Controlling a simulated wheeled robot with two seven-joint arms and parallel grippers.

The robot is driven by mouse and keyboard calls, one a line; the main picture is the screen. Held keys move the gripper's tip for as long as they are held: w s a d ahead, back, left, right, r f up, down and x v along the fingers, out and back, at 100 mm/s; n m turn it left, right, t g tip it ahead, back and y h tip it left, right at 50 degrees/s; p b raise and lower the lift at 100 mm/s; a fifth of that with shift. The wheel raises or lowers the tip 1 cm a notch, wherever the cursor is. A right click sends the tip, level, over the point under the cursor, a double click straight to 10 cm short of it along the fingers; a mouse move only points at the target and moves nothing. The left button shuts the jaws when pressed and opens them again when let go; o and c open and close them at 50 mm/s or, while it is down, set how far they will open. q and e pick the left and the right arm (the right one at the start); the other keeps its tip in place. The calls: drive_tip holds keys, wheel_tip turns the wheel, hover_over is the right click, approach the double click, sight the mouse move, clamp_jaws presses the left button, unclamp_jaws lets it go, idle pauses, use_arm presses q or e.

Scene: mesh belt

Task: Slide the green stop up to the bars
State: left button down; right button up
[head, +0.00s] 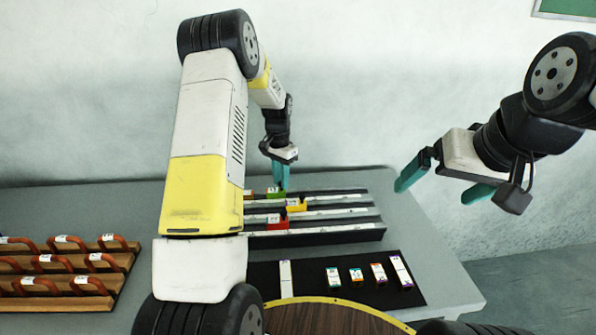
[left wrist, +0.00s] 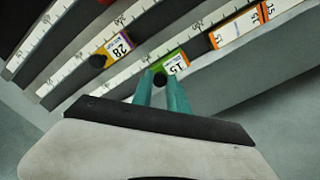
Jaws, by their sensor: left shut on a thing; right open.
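The green stop (left wrist: 172,64) sits on the rearmost rail of the ruled rack; it also shows in the head view (head: 272,195). My left gripper (left wrist: 162,84) is shut on the stop's black knob, reaching down from above. In the left wrist view, white bars with orange ends (left wrist: 240,28) lie on the same rail to the right of the stop, with a short dark gap between them. In the head view my left arm mostly hides these bars. My right gripper (head: 440,187) is open and empty, in the air to the right of the rack.
A yellow stop (head: 297,206) and a red stop (head: 277,222) sit on the nearer rails. A black mat (head: 310,294) in front holds several loose labelled bars. A wooden rack (head: 110,284) with orange handles stands at left. Table right of the rack is clear.

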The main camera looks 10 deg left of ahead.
use_arm(q)
drive_tip(key=a, duration=0.2)
drive_tip(key=s+a, duration=0.1)
drive_tip(key=a, duration=0.2)
drive_tip(key=shift+s+a, duration=0.1)
drive_tip(key=shift+s, duration=0.1)
drive_tip(key=c, duration=1.3)
unclamp_jaws()
drive_tip(key=shift+d, duration=0.2)
drive_tip(key=shift+r, duration=0.25)
wheel_tip(320, 180, up, 7)
drive_tip(key=shift+r, duration=0.15)
